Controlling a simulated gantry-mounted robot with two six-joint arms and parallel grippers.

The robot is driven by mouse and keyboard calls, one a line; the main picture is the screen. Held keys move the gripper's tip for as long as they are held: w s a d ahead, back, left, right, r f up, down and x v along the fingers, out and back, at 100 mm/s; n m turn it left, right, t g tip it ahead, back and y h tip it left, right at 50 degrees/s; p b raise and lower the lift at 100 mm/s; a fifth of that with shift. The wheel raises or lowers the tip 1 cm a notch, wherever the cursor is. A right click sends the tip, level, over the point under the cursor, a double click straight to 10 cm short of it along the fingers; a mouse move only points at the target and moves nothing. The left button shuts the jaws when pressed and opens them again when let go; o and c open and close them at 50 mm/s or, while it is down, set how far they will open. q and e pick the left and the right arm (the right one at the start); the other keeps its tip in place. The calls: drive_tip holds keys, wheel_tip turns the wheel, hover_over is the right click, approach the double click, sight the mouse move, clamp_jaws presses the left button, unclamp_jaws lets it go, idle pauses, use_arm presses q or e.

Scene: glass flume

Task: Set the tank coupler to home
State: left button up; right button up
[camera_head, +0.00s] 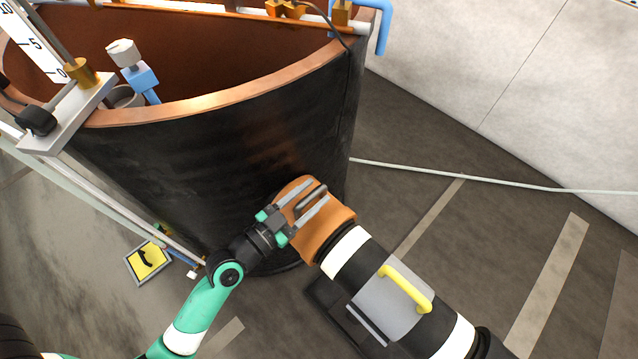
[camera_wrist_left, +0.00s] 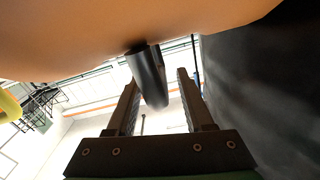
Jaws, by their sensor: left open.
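The tank coupler (camera_head: 325,236) is an orange collar on a thick black-and-white pipe, against the side of the dark tank. A short dark handle (camera_head: 312,200) stands out from it. My left gripper (camera_head: 320,190) reaches in from the lower left, its two grey fingers open on either side of the handle. In the left wrist view the dark handle (camera_wrist_left: 150,78) hangs from the orange body (camera_wrist_left: 130,25) between the two open fingers (camera_wrist_left: 155,85), with a visible gap to the right finger. Contact with the left finger cannot be told. My right gripper is not in view.
The large dark tank (camera_head: 220,165) with a copper rim fills the upper left. The pipe carries a yellow handle (camera_head: 405,287). A yellow floor plate (camera_head: 148,262) lies at the lower left. A pale hose (camera_head: 460,176) crosses the floor, which is otherwise open at right.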

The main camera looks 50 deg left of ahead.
use_arm(q)
drive_tip(key=shift+w, duration=1.25)
clamp_jaws()
idle(0.4)
